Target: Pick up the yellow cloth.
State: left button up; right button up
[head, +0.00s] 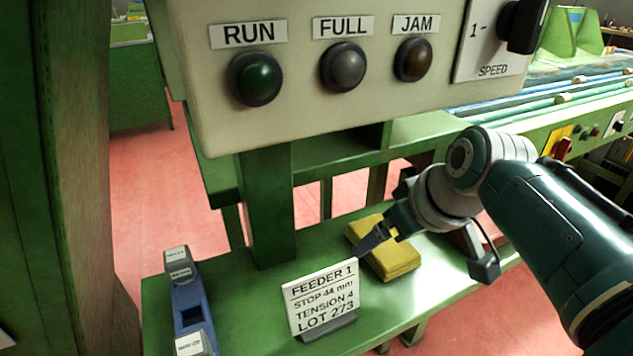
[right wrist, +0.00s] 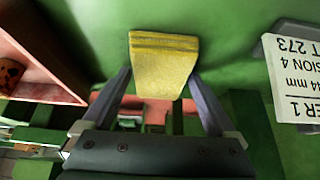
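The yellow cloth (head: 398,262) is a folded pad lying on the green shelf below the control box. My right gripper (head: 374,238) is over the cloth in the head view and hides part of its middle. In the right wrist view the cloth (right wrist: 163,60) shows between and beyond the two fingers of my right gripper (right wrist: 160,76), which are spread apart. The gripper is open and empty; I cannot tell the exact gap between the fingertips and the cloth. My left gripper is not in view.
A white FEEDER 1 sign (head: 322,297) stands just left of the cloth. A blue holder with grey blocks (head: 190,300) is farther left. A green post (head: 268,205) and the control box (head: 330,120) are behind and above. A reddish tray (right wrist: 35,60) lies beside the cloth.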

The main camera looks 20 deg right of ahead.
aim_at(391, 245)
jog(key=c, duration=0.9)
jog(key=shift+c, duration=0.2)
jog(key=shift+r, duration=0.45)
jog(key=r+p, duration=0.2)
jog(key=shift+s+d+r, duration=0.1)
jog(key=shift+s+r, duration=0.25)
jog(key=shift+r, duration=0.05)
jog(key=s+d+p, duration=0.2)
jog(key=s, duration=1.5)
jog(key=shift+d, duration=0.15)
jog(key=shift+s+f, duration=0.1)
